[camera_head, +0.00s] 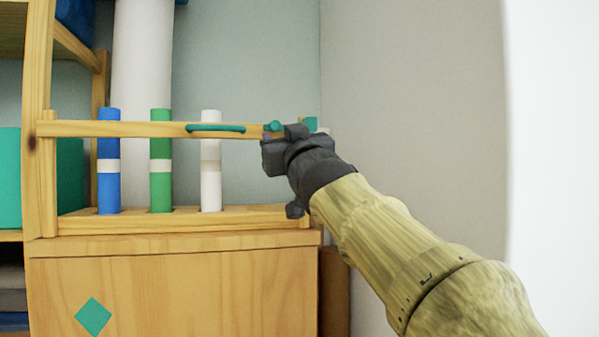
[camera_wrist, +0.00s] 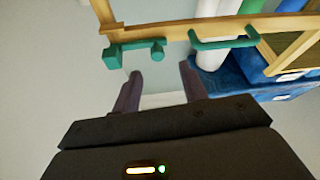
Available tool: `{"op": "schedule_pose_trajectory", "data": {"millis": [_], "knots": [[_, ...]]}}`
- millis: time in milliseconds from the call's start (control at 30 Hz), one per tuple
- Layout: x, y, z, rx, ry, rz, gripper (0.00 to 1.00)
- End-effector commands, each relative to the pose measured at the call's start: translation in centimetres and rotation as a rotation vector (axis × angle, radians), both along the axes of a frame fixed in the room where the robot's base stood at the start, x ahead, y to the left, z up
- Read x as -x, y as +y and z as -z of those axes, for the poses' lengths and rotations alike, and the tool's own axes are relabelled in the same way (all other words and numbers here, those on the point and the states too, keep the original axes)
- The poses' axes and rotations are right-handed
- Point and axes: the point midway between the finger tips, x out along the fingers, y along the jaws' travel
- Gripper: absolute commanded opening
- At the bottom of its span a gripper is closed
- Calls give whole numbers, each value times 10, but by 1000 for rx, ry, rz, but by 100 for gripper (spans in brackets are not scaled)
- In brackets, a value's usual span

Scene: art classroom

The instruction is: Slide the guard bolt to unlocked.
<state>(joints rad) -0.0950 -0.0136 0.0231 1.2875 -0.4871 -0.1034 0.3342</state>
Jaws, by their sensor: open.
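A wooden guard rail (camera_head: 160,129) runs across the front of a rack and bears a teal bar handle (camera_head: 216,128). The teal guard bolt (camera_head: 273,126) is at the rail's right end, partly hidden by my gripper (camera_head: 276,150). A teal block (camera_head: 310,123) is just right of it. In the wrist view, the bolt (camera_wrist: 157,50) shows as a short bar with a knob, running from the block (camera_wrist: 113,58); the handle (camera_wrist: 225,42) is apart from it. My gripper (camera_wrist: 160,72) is open and empty, its fingertips just short of the bolt's knob.
Blue (camera_head: 108,190), green (camera_head: 161,190) and white (camera_head: 211,190) rolls stand upright behind the rail. Below is a wooden cabinet (camera_head: 190,290) with a teal diamond. A plain wall (camera_head: 410,90) is close on the right. Shelves are at the left.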

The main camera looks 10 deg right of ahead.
Motion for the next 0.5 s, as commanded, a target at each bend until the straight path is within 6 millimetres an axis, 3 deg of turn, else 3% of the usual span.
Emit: {"op": "schedule_pose_trajectory", "data": {"millis": [300,500], "knots": [[57,-8,26,0,-3,-4,43],[85,-12,37,0,-1,-3,43]]}}
